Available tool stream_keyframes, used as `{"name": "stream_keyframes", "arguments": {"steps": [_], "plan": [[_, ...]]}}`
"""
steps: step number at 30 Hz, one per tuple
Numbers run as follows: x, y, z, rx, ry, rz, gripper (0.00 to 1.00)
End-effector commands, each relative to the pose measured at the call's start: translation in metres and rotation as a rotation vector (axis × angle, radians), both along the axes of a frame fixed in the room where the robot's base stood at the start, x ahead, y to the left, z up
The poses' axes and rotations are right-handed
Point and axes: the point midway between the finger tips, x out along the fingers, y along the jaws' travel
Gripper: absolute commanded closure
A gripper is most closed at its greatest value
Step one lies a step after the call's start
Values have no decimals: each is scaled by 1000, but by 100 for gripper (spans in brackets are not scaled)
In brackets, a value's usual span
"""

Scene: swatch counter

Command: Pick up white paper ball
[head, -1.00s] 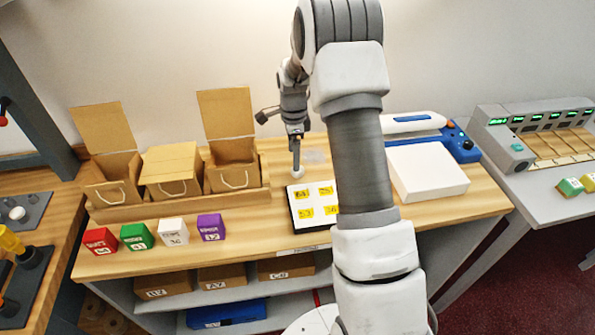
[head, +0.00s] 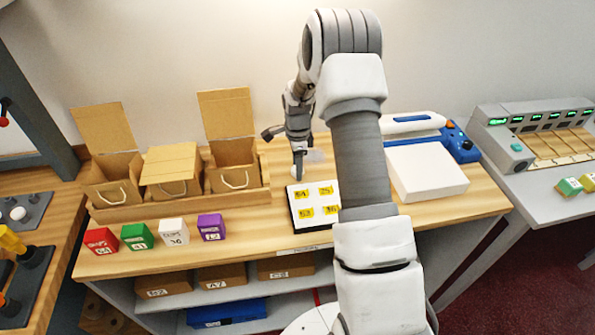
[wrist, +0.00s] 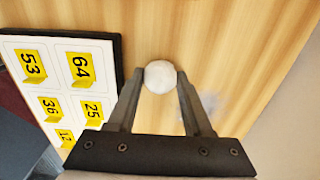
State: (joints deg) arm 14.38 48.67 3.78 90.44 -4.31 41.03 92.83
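The white paper ball (wrist: 160,76) lies on the wooden counter (wrist: 200,30) just beyond the edge of the numbered board. In the wrist view it sits between the tips of my gripper (wrist: 160,80), whose two fingers are spread on either side of it. Whether the fingers touch it I cannot tell. In the head view my gripper (head: 298,172) points down at the counter, and the ball (head: 295,173) is mostly hidden behind the fingers.
A white board with yellow number tags (head: 316,196) lies right beside the gripper. Cardboard boxes (head: 172,170) stand left, with red, green, white and purple blocks (head: 211,227) in front. A white slab (head: 426,171) and a blue device (head: 462,145) are at right.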

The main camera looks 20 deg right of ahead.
Motion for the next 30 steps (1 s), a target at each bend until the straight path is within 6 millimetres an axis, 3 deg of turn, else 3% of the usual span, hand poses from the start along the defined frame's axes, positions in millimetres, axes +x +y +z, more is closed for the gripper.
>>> {"name": "stream_keyframes", "arguments": {"steps": [1, 7, 22, 26, 30], "plan": [[0, 0, 0, 0, 0, 0, 65], [0, 0, 0, 0, 0, 0, 100], [0, 0, 4, 0, -1, 0, 100], [1, 0, 15, -1, -2, 1, 100], [1, 0, 39, -2, -5, 1, 100]]}}
